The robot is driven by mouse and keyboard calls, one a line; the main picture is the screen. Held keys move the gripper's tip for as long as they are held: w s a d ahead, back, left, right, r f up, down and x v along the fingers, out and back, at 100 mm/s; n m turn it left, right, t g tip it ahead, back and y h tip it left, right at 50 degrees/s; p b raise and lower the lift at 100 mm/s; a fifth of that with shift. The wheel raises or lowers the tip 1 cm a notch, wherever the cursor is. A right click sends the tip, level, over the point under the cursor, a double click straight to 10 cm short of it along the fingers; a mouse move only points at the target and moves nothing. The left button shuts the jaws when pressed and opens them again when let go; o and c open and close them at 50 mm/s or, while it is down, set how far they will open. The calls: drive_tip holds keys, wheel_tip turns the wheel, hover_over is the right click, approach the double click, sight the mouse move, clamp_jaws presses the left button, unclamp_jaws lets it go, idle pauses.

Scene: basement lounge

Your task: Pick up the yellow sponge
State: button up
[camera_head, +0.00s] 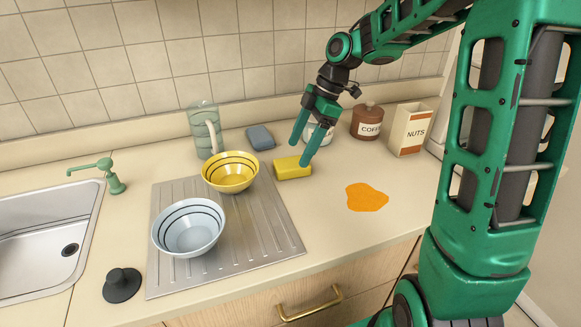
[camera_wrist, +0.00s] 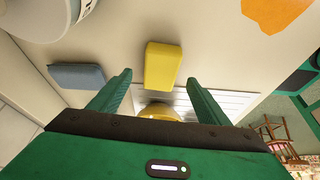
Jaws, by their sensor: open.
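The yellow sponge (camera_head: 291,168) lies on the beige countertop at the right edge of the metal drainboard in the head view. In the wrist view the sponge (camera_wrist: 162,66) lies just beyond and between my fingertips. My gripper (camera_head: 304,150) is open and empty, pointing down at the sponge, with one finger seen behind it and one at its right end. In the wrist view the fingers of my gripper (camera_wrist: 157,80) are spread on either side of the sponge's line. I cannot tell the exact height of the fingertips over the counter.
A yellow bowl (camera_head: 231,172) stands close left of the sponge, with a pale blue bowl (camera_head: 190,228) on the drainboard (camera_head: 266,238). A blue-grey sponge (camera_head: 260,137) lies behind. A coffee jar (camera_head: 367,121), a nuts box (camera_head: 410,129) and an orange spill (camera_head: 367,197) are to the right.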

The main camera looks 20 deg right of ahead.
sight(294, 162)
drive_tip(key=x, duration=0.5)
drive_tip(key=shift+d, duration=0.1)
drive_tip(key=c, duration=1.1)
